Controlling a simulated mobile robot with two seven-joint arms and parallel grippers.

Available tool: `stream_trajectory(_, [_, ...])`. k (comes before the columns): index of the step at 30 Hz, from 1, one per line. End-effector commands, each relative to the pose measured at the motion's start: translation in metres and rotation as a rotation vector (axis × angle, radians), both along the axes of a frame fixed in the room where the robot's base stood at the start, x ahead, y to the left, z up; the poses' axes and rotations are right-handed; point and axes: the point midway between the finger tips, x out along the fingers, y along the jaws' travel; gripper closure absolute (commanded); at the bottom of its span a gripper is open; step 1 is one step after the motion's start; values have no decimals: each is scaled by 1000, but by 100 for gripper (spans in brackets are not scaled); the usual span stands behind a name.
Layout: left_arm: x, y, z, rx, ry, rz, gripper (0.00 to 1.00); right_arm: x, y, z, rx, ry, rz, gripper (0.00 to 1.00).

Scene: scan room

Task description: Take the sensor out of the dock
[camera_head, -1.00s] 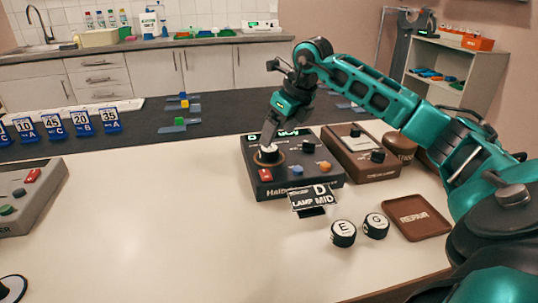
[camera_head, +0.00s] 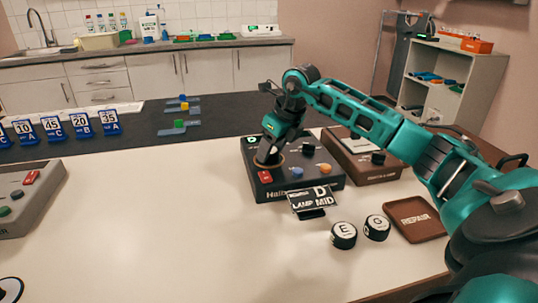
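The black device (camera_head: 325,182) lettered "Hal..." stands on the white table, with a round ringed dock (camera_head: 281,163) at its left. My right gripper (camera_head: 268,158) points down into this dock, its fingertips at or inside the ring. The gripper covers the middle of the dock, so a sensor there is hidden, and I cannot tell whether the fingers are shut on it. Two black pucks with white tops, marked E (camera_head: 344,235) and G (camera_head: 377,228), stand on the table in front of the device. My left gripper is out of view.
A "D LAMP MID" sign (camera_head: 312,200) stands at the device's front. A brown REPAIR tray (camera_head: 415,219) lies at the right, and a brown device (camera_head: 362,159) stands behind. A grey device (camera_head: 28,198) is at the left edge. The table's middle is clear.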

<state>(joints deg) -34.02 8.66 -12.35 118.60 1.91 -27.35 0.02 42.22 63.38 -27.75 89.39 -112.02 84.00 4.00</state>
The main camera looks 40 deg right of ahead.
Motion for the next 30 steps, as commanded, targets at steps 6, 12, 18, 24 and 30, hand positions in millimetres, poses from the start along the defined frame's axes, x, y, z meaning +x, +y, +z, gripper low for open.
stream_trajectory(6, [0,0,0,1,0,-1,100,0,0,0,0,0,0,67])
stream_trajectory(12, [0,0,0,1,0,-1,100,0,0,1,0,-1,0,81])
stream_trajectory(18, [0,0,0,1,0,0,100,0,0,2,0,-2,0,81])
stream_trajectory(24, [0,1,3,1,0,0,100,1,0,16,-1,-3,0,81])
stream_trajectory(30, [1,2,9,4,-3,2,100,1,0,53,1,-6,0,81])
